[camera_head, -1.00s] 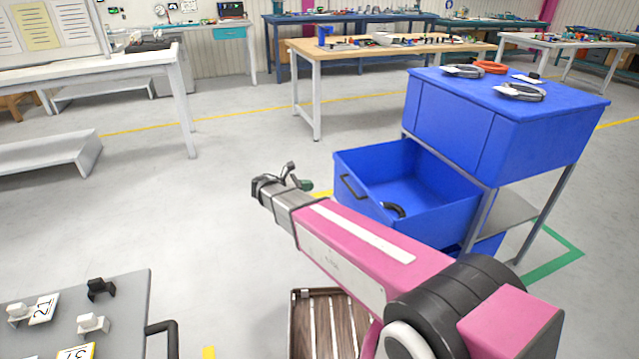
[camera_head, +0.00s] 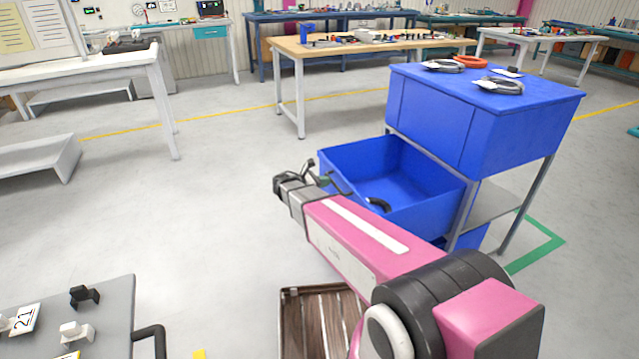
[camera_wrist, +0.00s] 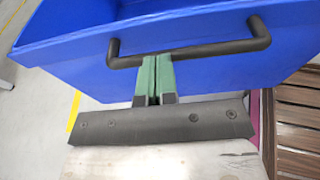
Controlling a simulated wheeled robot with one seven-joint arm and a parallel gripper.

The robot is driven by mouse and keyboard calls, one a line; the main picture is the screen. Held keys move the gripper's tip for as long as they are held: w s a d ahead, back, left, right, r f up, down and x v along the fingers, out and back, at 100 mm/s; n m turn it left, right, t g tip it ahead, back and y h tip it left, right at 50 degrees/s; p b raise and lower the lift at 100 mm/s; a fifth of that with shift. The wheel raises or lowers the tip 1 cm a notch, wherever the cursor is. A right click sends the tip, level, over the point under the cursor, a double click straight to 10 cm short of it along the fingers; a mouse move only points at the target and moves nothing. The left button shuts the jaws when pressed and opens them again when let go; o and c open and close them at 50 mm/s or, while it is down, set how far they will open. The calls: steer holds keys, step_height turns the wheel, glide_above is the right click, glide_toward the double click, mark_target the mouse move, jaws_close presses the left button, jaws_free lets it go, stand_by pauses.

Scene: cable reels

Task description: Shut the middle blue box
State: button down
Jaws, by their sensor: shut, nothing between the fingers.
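In the wrist view my gripper's green fingers (camera_wrist: 157,72) are together and empty. Their tips overlap the handle bar in the picture; I cannot tell whether they touch it.
The blue cabinet top (camera_head: 485,85) holds several cable coils, one of them orange (camera_head: 470,62). Below the middle box another blue box (camera_head: 468,240) partly shows. A slatted brown crate (camera_head: 318,320) is below my arm. A grey table (camera_head: 110,300) is at lower left.

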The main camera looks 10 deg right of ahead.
stand_by(0.3)
steer(key=r+x, duration=0.2)
steer(key=x, duration=1.1)
steer(key=d+r+x, duration=0.1)
steer(key=r+x, duration=0.2)
steer(key=x, duration=1)
steer(key=r+x, duration=0.2)
steer(key=x, duration=1.1)
steer(key=shift+w+r, duration=0.3)
steer(key=shift+d, duration=0.3)
steer(key=shift+a, duration=0.1)
steer(key=v, duration=1.5)
steer(key=s+a+f+m+g+y, duration=0.1)
steer(key=s+a+f+m+y, duration=0.1)
steer(key=s+a+m+y, duration=0.3)
steer(key=s+a+f+m+g+y, duration=0.2)
steer(key=s+a+m+y, duration=0.3)
steer(key=s, duration=0.8)
steer(key=s+a+f+m+g+y, duration=0.1)
steer(key=s+a+f+m+y, duration=0.1)
steer(key=s+a+m+y, duration=0.3)
steer(key=s+a+m, duration=0.4)
steer(key=s+m, duration=0.1)
steer(key=m, duration=0.1)
steer(key=shift+m+g, duration=0.3)
steer(key=shift+g, duration=0.1)
steer(key=shift+s, duration=0.15)
